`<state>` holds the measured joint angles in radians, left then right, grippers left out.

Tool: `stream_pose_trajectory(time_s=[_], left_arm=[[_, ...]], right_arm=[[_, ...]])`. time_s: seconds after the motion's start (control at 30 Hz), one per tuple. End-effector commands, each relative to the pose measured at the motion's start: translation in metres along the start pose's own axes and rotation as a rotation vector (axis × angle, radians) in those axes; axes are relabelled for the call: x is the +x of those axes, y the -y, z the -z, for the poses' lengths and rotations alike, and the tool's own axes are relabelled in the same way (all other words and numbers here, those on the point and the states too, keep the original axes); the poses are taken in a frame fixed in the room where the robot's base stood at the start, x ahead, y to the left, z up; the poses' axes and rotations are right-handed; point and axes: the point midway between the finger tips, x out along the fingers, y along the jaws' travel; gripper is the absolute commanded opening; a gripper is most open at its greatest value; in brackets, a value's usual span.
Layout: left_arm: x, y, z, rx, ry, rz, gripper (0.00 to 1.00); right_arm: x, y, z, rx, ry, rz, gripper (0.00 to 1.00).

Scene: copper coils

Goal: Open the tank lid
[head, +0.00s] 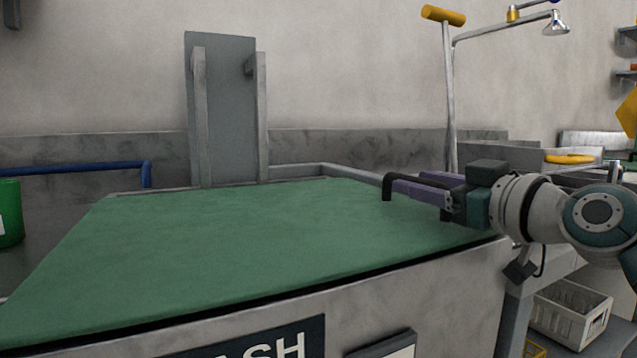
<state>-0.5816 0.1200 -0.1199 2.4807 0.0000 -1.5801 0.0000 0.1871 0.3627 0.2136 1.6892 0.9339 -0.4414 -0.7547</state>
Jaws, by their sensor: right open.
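The tank (430,300) is a grey metal box with a flat green lid (230,235) lying shut across its top. A black bar handle (387,187) stands at the right part of the lid. My right gripper (418,184) reaches in from the right, low over the lid. Its purple fingers are open, one on the near side and one on the far side of the handle bar. Whether they touch the bar cannot be told. My left gripper is not in view.
A grey upright panel with posts (225,110) stands behind the lid. A pipe with a yellow handle and shower head (450,90) rises at the back right. A green bucket (10,213) is at the left edge. A white crate (568,313) sits low at the right.

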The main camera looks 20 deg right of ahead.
Motion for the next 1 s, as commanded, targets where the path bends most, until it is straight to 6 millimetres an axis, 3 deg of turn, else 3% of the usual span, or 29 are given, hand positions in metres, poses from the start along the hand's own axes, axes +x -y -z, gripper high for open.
stream_pose_trajectory(time_s=[0.17,0.6,1.0], left_arm=[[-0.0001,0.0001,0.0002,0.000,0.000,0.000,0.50],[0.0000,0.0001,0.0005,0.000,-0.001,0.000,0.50],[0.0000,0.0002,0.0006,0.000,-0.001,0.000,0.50]], right_arm=[[0.0000,0.0002,-0.0001,0.000,0.000,0.000,0.50],[-0.0003,-0.0002,-0.0002,0.000,0.000,0.000,0.01],[-0.0004,-0.0004,-0.0003,-0.001,0.001,-0.001,0.00]])
